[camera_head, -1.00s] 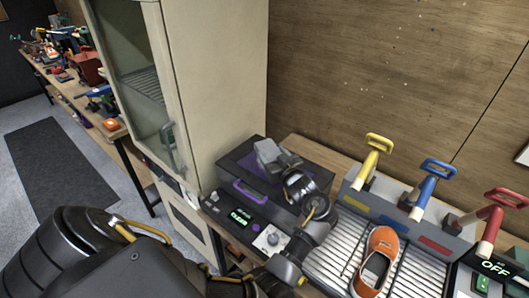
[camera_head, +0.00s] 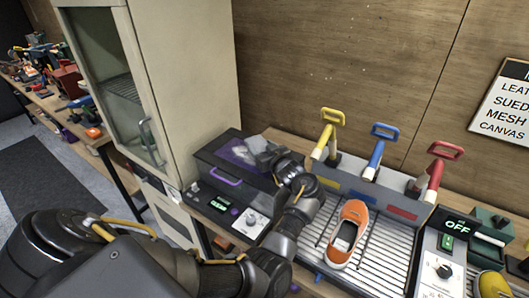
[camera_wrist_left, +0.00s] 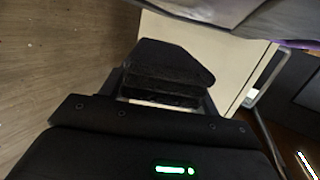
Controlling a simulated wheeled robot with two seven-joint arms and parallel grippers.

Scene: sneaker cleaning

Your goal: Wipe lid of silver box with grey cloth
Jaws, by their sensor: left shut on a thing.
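The silver box, dark grey in this light, stands on the bench against the cream cabinet, with a purple handle on its front (camera_head: 226,178). The grey cloth (camera_head: 262,153) is bunched over the right part of the lid, beside the patch. My left gripper (camera_head: 277,158) is shut on the cloth at the lid; its wrist partly hides the box's right side. In the left wrist view the dark fingers (camera_wrist_left: 165,75) are together, below a blurred grey surface. My right gripper is not in view.
The cream cabinet (camera_head: 190,80) rises close behind and left of the box. To the right, yellow (camera_head: 326,135), blue (camera_head: 377,150) and red (camera_head: 437,170) handles stand behind a ribbed tray (camera_head: 385,255) with an orange sneaker (camera_head: 347,236). A control panel fronts the box.

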